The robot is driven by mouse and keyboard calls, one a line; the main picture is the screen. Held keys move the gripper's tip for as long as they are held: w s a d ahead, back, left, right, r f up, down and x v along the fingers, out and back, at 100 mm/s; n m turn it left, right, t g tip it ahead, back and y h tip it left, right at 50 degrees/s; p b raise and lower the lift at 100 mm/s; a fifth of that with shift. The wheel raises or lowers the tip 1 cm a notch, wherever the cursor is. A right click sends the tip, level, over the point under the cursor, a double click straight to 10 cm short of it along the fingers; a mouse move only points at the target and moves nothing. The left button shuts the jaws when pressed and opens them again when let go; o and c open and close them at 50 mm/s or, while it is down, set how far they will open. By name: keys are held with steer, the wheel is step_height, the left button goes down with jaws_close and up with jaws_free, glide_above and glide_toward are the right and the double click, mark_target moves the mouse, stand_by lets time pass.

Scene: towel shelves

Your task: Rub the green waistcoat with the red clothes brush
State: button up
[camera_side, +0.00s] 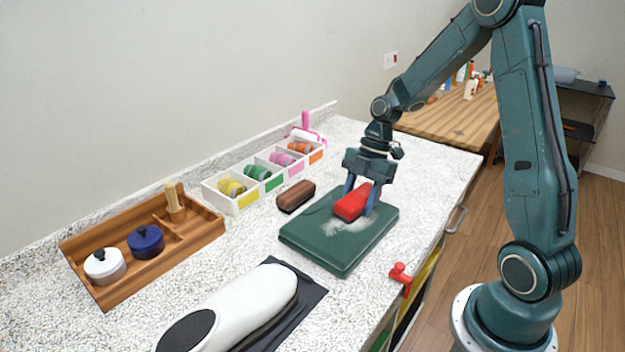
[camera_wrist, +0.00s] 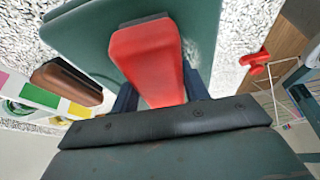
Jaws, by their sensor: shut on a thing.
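The green waistcoat (camera_side: 315,243) shows as a flat, folded dark green slab on the speckled counter, with a pale, lint-like dusting (camera_side: 352,226) on top. My gripper (camera_side: 360,207) is above its far part, shut on the red clothes brush (camera_side: 349,204). In the wrist view the red brush (camera_wrist: 148,62) lies between the fingers, over the waistcoat (camera_wrist: 80,32). The brush is low at the waistcoat's surface; I cannot tell whether it touches. The fingers partly hide the brush.
A brown brush (camera_side: 296,196) lies left of the waistcoat. Behind it is a white divided tray (camera_side: 247,205) with coloured rolls. A wooden tray (camera_side: 105,290) with lidded pots is at left. A white iron-like object (camera_side: 245,305) is in front. A red clamp (camera_side: 400,277) sits at the counter edge.

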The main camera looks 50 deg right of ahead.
mark_target(346, 206)
steer(key=shift+d+f, duration=0.1)
steer(key=shift+d, duration=1.05)
steer(key=shift+a+r, duration=0.2)
steer(key=shift+a, duration=3.75)
steer(key=shift+w+a+f, duration=0.1)
steer(key=shift+a, duration=1.35)
steer(key=shift+a+f, duration=0.15)
steer(key=shift+a, duration=0.3)
steer(key=shift+a+r, duration=0.2)
steer(key=shift+a, duration=0.4)
step_height(346, 206, up, 8)
steer(key=shift+f, duration=0.15)
steer(key=shift+w, duration=0.1)
steer(key=w+a+r, duration=0.4)
steer(key=w, duration=0.4)
steer(key=w+a+r+n, duration=0.1)
steer(key=w+a+r, duration=0.3)
steer(key=w, duration=0.4)
steer(key=shift+a, duration=0.55)
